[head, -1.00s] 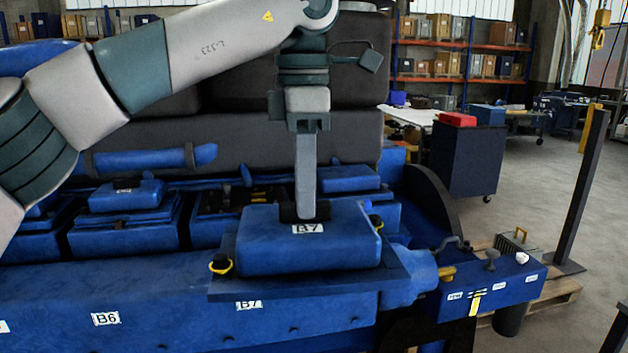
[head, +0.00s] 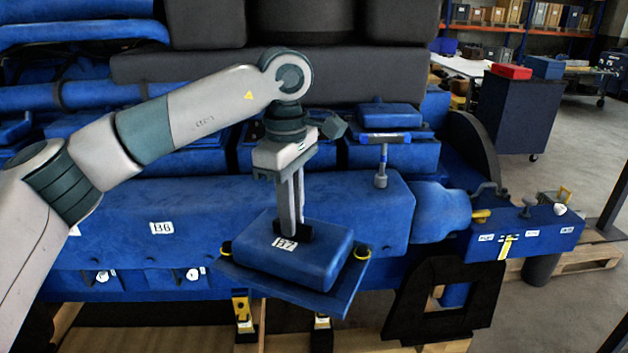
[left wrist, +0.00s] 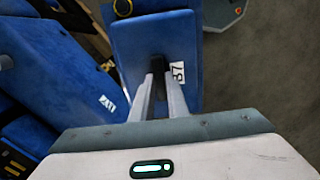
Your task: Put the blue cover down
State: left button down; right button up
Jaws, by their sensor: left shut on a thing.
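The blue cover (head: 320,262), labelled B7, has a flat flange with yellow-ringed knobs at its ends. It hangs slightly tilted in front of the blue engine (head: 340,205), clear of the cylinder tops. My left gripper (head: 292,230) points down and is shut on the black handle on top of the cover. In the left wrist view the cover (left wrist: 132,45) lies beyond the fingers (left wrist: 158,78), with its B7 label to the right of the grip. The cover's underside is hidden. My right gripper is in neither view.
A black frame stand (head: 450,300) stands at the engine's lower right. A wooden pallet (head: 390,338) lies below the cover. A blue box with labels (head: 530,232) stands at the right. Grey floor (head: 560,165) is open behind it.

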aim_at(258, 283)
pick_arm(q)
jog(key=s+a+f+m+b, duration=0.1)
jog(key=a+f+m, duration=0.1)
jog(key=a+f, duration=0.35)
jog(key=a+f+m, duration=0.1)
jog(key=a+f, duration=0.1)
jog(key=f, duration=0.7)
jog(key=s+a+f+m+b, duration=0.1)
jog(key=s+a+f+m, duration=0.2)
jog(key=f, duration=0.5)
jog(key=s+a+f+m+b, duration=0.1)
jog(key=s+a+f+m, duration=0.2)
jog(key=s+a+f, duration=0.3)
jog(key=s+a+f+m+b, duration=0.1)
jog(key=s+a+f+m, duration=0.2)
jog(key=s+f, duration=0.4)
notch_tip(258, 283, down, 4)
jog(key=shift+s+a+r, duration=0.15)
jog(key=shift+s+a, duration=0.25)
jog(key=shift+a, duration=0.4)
